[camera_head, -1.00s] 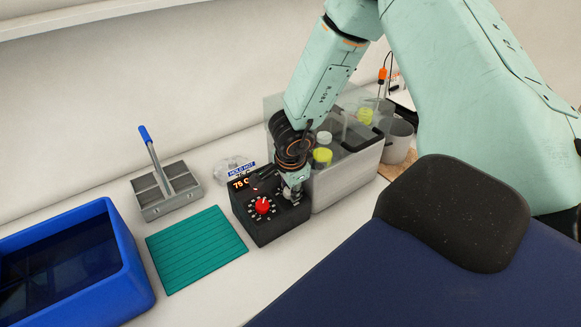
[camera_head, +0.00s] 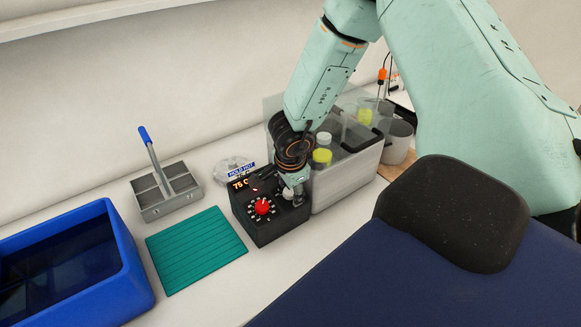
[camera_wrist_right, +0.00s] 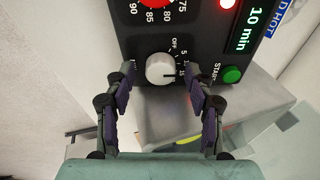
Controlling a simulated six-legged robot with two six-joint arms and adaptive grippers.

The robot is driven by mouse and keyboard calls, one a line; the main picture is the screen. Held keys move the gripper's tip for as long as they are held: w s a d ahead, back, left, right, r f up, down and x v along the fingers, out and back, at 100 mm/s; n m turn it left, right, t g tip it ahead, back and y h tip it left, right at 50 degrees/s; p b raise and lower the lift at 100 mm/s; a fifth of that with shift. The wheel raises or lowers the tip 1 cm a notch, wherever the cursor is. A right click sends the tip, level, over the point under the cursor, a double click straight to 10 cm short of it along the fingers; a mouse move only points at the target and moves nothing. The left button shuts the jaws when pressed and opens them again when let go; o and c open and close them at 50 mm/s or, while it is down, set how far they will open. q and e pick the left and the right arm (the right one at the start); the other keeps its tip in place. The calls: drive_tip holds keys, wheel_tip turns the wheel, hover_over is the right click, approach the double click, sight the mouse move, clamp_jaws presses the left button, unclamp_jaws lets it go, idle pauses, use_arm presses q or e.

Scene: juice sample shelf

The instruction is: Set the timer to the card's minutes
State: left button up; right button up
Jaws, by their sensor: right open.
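The black control box (camera_head: 270,225) stands on the bench with a red knob (camera_head: 263,206) and an orange "75 C" reading. In the right wrist view, the white timer knob (camera_wrist_right: 160,69) has a dark pointer line facing right, on the side of the minute marks. The green display (camera_wrist_right: 252,29) reads "10 min". A green START button (camera_wrist_right: 232,75) is beside the knob. My right gripper (camera_wrist_right: 166,84) is open, its fingers on either side of the white knob with gaps visible. The "HOLD HOT" card (camera_head: 241,171) is behind the box; its minutes are unreadable. My left gripper is out of view.
A grey bin (camera_head: 345,178) with yellow- and white-capped bottles stands right of the box. A teal mat (camera_head: 197,250), a grey divided tray (camera_head: 180,203) and a blue tub (camera_head: 133,265) lie to the left.

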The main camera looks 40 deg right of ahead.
drive_tip(key=v, duration=1.2)
idle(0.4)
